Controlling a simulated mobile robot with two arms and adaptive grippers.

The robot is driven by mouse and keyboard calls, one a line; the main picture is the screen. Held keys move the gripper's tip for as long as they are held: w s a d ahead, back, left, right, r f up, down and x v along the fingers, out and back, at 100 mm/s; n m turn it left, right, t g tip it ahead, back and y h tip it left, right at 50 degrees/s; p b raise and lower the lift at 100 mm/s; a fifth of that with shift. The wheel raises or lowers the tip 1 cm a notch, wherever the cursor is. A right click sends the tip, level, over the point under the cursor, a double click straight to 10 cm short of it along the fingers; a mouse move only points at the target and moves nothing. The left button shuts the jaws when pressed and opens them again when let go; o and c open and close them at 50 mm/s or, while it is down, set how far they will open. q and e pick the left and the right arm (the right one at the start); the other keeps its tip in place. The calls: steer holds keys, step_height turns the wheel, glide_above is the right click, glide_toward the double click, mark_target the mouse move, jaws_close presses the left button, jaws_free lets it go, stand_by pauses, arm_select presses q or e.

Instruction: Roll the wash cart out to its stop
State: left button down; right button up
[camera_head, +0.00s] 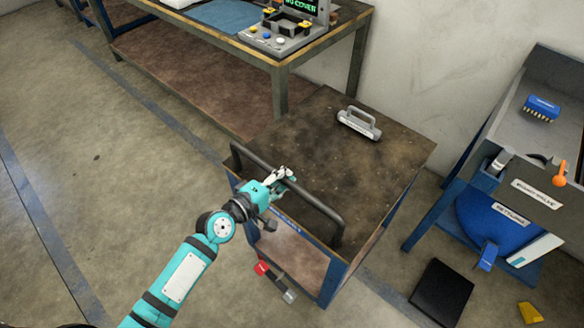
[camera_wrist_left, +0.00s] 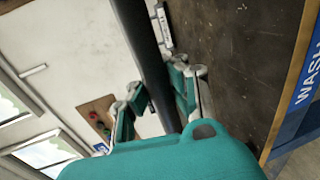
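The wash cart (camera_head: 350,185) has a worn dark brown top, a blue frame and a lower shelf. It stands in the middle of the head view. A dark push bar (camera_head: 310,205) runs along its near left edge. My left gripper (camera_head: 283,177) is at this bar. In the left wrist view the bar (camera_wrist_left: 146,50) passes between the fingers (camera_wrist_left: 157,92), with a pad against each side, so the gripper looks shut on it. A blue label reading "WASH" (camera_wrist_left: 305,85) shows on the cart's edge. My right gripper is not in view.
A workbench (camera_head: 283,88) with a screen device (camera_head: 290,28) stands behind the cart. A grey handled block (camera_head: 359,123) lies on the cart top. A blue-framed station (camera_head: 500,150) is at the right, with a black mat (camera_head: 441,291) on the floor. The floor at left is clear.

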arm_select(q)
steer(key=v, duration=0.3)
steer(key=f+v, duration=0.1)
steer(key=v, duration=0.1)
steer(key=shift+a, duration=0.15)
steer(key=shift+s+f, duration=0.1)
steer(key=c, duration=1.8)
jaws_free()
steer(key=shift+s+a, duration=0.15)
steer(key=o, duration=0.5)
steer(key=shift+s+a+r, duration=0.25)
steer(key=shift+s+a, duration=0.1)
steer(key=shift+s, duration=0.15)
steer(key=shift+c, duration=0.2)
steer(key=shift+o, duration=0.9)
steer(key=v, duration=1.1)
steer(key=shift+s, duration=0.15)
